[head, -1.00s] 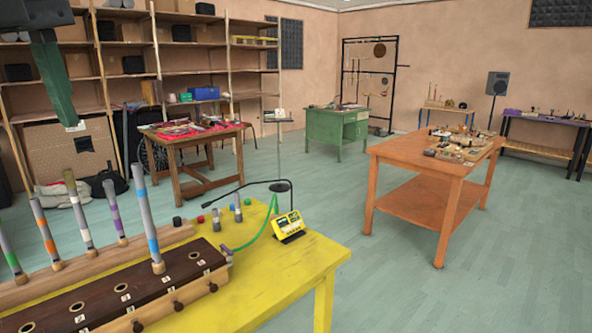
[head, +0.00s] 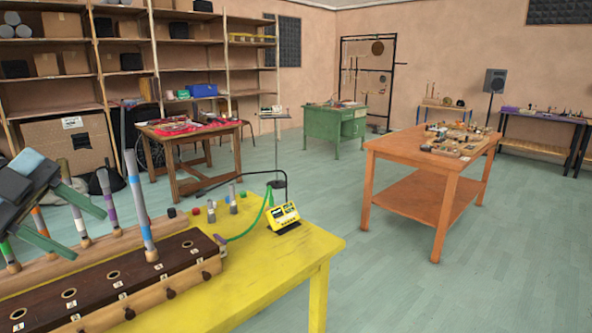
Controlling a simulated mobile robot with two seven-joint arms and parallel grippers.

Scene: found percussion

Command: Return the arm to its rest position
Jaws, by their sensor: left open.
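My left gripper (head: 90,236) reaches in from the left edge, over the near left part of the yellow table (head: 275,272). Its two dark green fingers are spread apart and nothing is between them. It partly covers the row of coloured tubes behind it. A tall grey tube with a blue-and-white band (head: 141,215) stands upright in the dark wooden block (head: 130,283), to the right of the gripper. My right gripper is not in view.
An orange table (head: 415,152) with small items is at right. The floor between them is clear.

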